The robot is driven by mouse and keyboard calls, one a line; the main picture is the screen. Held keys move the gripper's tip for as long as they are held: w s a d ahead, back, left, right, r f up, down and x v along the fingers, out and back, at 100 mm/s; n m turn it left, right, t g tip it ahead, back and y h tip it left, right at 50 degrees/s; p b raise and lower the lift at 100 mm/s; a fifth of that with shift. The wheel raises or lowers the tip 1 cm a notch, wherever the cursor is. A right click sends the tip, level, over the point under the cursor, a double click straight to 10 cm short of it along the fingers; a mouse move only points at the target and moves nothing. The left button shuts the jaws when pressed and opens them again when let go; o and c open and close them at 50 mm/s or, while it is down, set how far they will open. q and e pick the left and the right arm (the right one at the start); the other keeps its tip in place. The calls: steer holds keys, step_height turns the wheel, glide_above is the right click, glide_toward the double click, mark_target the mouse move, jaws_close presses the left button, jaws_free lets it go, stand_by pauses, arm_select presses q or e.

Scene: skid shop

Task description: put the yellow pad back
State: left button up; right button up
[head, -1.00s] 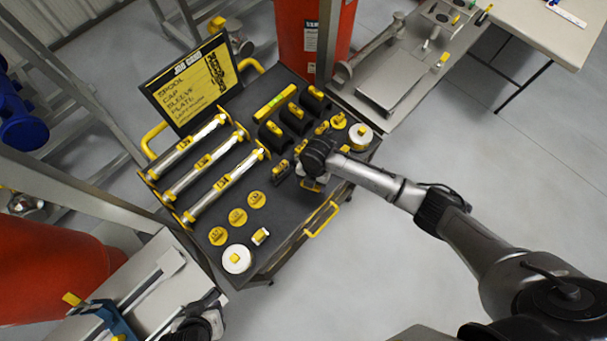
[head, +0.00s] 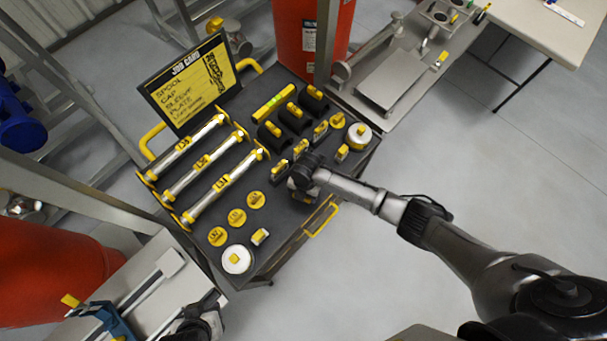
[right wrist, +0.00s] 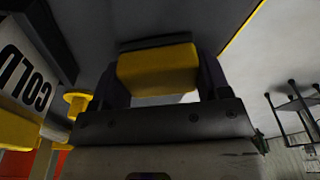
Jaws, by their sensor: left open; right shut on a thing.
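My right gripper (right wrist: 160,85) is shut on a yellow pad (right wrist: 158,70), which sits between its two dark fingers in the right wrist view. A dark layer lies along the pad's far edge. Whether the pad touches the cart top, I cannot tell. My left gripper (head: 203,322) is open at the bottom left, beside a light bench and away from the cart.
Several small yellow-topped blocks (head: 342,153) stand close to the right gripper. Yellow discs (head: 237,218), silver spools (head: 222,184), black saddles (head: 294,118) and a white round piece (head: 236,259) occupy the cart. A job card board (head: 192,82) stands at its back. A yellow handle (head: 322,220) juts from the front.

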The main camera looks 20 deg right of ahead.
steer(key=shift+f, duration=0.15)
steer(key=o, duration=0.8)
steer(key=shift+w+d+r+p, duration=0.15)
steer(key=shift+w+r+p, duration=0.05)
steer(key=shift+r, duration=1.85)
steer(key=shift+w+d+r+p, duration=0.15)
steer(key=shift+d+r+p, duration=0.05)
steer(key=shift+r, duration=1.8)
steer(key=shift+w+d+r+p, duration=0.15)
steer(key=shift+w+r+p, duration=0.05)
steer(key=shift+r, duration=1.85)
steer(key=s+a+m+t+y, duration=0.2)
steer(key=s+m, duration=0.9)
steer(key=s, duration=0.1)
steer(key=s+d+r+m+t+h, duration=0.1)
steer(key=s+d+r+m, duration=0.1)
steer(key=s+d+m, duration=0.1)
steer(key=s+d+r+m+h, duration=0.1)
steer(key=s+d+m, duration=0.2)
steer(key=m, duration=0.3)
steer(key=s+d+r+m+t, duration=0.1)
steer(key=s+d+r+m, duration=0.1)
steer(key=s+m, duration=0.3)
steer(key=shift+s+d+r+t+h, duration=0.15)
steer(key=shift+d+h, duration=0.05)
steer(key=shift+d, duration=0.25)
steer(key=shift+s+d+r+t+h, duration=0.1)
steer(key=shift+d+r+t+h, duration=0.1)
steer(key=shift+d, duration=0.25)
